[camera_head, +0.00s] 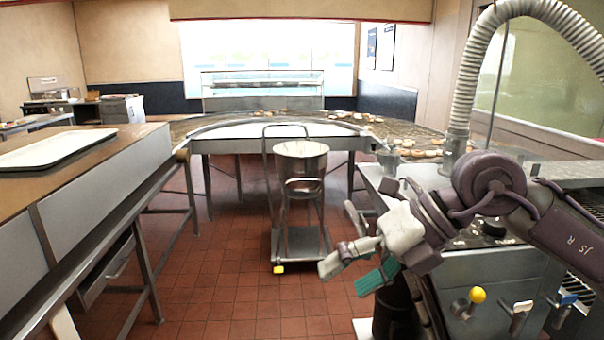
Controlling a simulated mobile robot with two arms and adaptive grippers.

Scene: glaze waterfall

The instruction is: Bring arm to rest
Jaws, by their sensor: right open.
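My right arm comes in from the right edge, over the metal machine at the lower right. My right gripper (352,272) hangs in front of that machine, over the tiled floor in the picture. Its fingers are spread apart, one pale grey and one with a green pad, and nothing is between them. My left gripper and left arm do not show.
A steel bowl (301,160) sits on a wheeled cart (302,243) in the middle. A curved conveyor table (225,133) with several pastries stands behind. A white tray (52,149) lies on the left counter (110,165). The machine (490,265) has a yellow knob. Red floor (220,290) is clear in front.

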